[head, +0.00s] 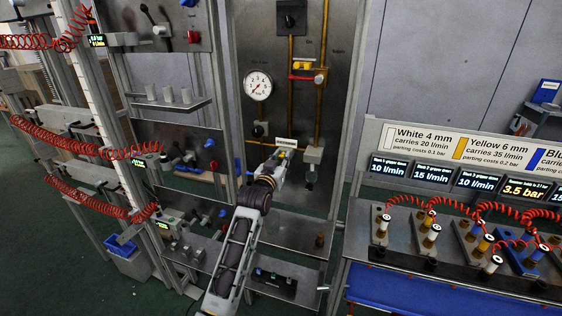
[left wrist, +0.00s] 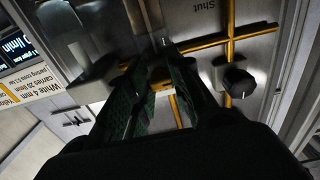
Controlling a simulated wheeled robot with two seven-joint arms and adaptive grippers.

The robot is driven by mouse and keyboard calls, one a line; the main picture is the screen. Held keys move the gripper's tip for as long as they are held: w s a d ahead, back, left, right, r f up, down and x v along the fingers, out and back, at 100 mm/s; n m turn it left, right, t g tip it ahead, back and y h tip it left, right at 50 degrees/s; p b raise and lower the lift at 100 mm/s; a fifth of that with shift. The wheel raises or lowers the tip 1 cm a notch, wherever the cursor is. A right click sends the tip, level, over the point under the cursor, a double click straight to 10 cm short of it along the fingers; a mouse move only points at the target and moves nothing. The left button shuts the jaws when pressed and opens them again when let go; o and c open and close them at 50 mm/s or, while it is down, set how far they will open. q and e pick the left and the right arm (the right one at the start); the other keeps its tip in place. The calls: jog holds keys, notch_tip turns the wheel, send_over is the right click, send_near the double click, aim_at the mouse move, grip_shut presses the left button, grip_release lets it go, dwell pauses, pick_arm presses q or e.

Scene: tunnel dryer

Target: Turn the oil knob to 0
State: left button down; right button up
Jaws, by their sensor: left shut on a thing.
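My left gripper (head: 277,161) reaches up to the panel under the round gauge, just below a small white label (head: 286,142). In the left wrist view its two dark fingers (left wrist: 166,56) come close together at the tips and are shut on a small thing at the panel. That thing is mostly hidden by the fingers; by its place I take it for the oil knob, but its mark and setting cannot be read. My right gripper is not in view.
A black knob (left wrist: 237,82) on a yellow line stands beside the fingers. A gauge (head: 258,86) is above, and a grey unit (head: 313,155) on a pipe is close at the right. Red coiled hoses (head: 70,142) hang at the left. A bench with a blue tray (head: 400,295) stands at the right.

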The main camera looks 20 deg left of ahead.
pick_arm(q)
jog(key=shift+f, duration=0.15)
jog(key=c, duration=1.5)
grip_release()
jog(key=shift+o, duration=1.2)
jog(key=shift+s, duration=0.2)
jog(key=s, duration=1.1)
jog(key=shift+s+a, duration=0.2)
jog(key=shift+s, duration=0.1)
